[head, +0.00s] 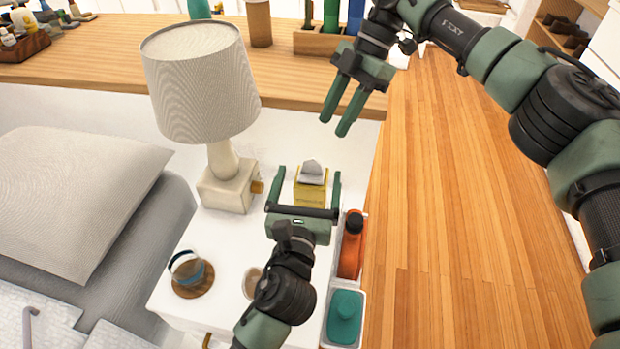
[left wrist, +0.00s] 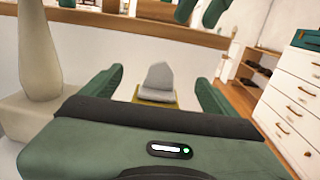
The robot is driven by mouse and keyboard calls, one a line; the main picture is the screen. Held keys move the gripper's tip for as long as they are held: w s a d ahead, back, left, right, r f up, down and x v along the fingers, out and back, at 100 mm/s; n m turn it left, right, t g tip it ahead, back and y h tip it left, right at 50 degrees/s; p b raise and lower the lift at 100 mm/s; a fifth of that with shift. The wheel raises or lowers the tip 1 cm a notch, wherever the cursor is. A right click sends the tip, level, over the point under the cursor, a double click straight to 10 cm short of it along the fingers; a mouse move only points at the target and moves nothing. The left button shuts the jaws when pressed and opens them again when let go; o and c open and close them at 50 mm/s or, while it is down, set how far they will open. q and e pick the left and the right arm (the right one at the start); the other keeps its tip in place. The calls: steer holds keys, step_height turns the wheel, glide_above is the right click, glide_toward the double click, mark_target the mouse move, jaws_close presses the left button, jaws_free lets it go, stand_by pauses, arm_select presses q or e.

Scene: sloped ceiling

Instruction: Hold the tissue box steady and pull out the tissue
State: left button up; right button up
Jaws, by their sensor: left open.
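A yellow tissue box (head: 310,196) stands on the white bedside table (head: 225,240), with a pale grey-white tissue (head: 312,167) sticking up from its top. My left gripper (head: 309,174) is open, with one finger on each side of the box and a gap on both sides. In the left wrist view the tissue (left wrist: 158,77) and the top of the box (left wrist: 152,98) show between the fingers; the gripper body hides the lower box. My right gripper (head: 334,125) is open and empty, above and behind the box, pointing down.
A lamp (head: 203,85) stands just left of the box. An orange bottle (head: 351,245) and a teal container (head: 345,315) are at the table's right edge. A glass cup (head: 187,268) sits at the front left. A wooden shelf (head: 290,72) runs behind. Open floor (head: 430,220) lies right.

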mark_target(309, 200)
arm_select(q)
step_height(309, 200, down, 7)
steer(key=shift+f, duration=0.15)
steer(key=w, duration=0.5)
steer(key=w+d, duration=0.1)
steer(key=w, duration=0.1)
steer(key=shift+w+f, duration=0.2)
steer(key=c, duration=1.6)
arm_select(e)
steer(key=shift+c, duration=0.3)
steer(key=shift+f, duration=0.1)
steer(key=shift+c, duration=0.2)
